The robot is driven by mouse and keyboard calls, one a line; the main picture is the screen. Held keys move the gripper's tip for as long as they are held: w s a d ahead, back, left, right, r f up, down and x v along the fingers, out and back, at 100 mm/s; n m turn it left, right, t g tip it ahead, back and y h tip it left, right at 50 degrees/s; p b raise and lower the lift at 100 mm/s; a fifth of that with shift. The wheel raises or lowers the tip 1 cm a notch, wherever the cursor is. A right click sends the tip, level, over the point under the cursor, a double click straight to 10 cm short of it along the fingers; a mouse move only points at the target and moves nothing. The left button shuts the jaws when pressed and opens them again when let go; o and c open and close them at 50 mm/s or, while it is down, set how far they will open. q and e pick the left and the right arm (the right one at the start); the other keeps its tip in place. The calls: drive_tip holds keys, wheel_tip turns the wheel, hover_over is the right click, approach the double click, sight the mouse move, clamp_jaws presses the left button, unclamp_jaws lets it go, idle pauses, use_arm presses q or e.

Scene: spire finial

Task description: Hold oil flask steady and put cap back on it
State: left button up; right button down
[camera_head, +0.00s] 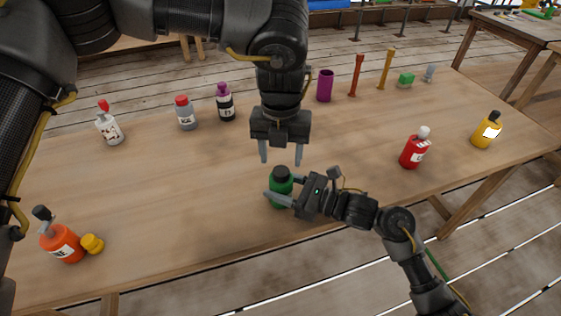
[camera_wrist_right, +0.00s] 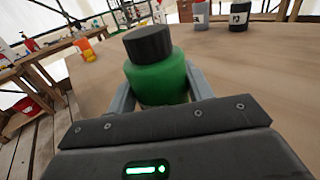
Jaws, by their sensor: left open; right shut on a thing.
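A green flask (camera_head: 281,192) stands upright near the front middle of the table, with a black cap (camera_head: 281,173) on its top. My right gripper (camera_head: 283,188) is shut around the flask's body from the right. In the right wrist view the green flask (camera_wrist_right: 158,82) sits between both fingers, and the black cap (camera_wrist_right: 148,43) rests on top; how tightly it is seated cannot be told. My left gripper (camera_head: 281,159) points down just above and behind the cap, with its fingers apart and nothing between them.
An orange bottle (camera_head: 62,243) and a yellow piece (camera_head: 92,244) are at the front left. White (camera_head: 109,127), grey (camera_head: 186,116) and purple-capped (camera_head: 226,104) bottles stand behind. Red (camera_head: 414,151) and yellow (camera_head: 486,133) bottles stand right. The table (camera_head: 180,190) is clear left of the flask.

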sight(281, 171)
use_arm(q)
drive_tip(key=shift+r, duration=0.1)
drive_tip(key=shift+c, duration=0.5)
drive_tip(key=shift+r+n, duration=0.45)
drive_tip(key=shift+n, duration=0.25)
wheel_tip(281, 171, up, 3)
drive_tip(key=n, duration=0.3)
drive_tip(key=shift+f+n, duration=0.2)
drive_tip(key=shift+n, duration=0.2)
drive_tip(key=shift+f, duration=0.15)
drive_tip(key=shift+f, duration=3.9)
drive_tip(key=c, duration=1)
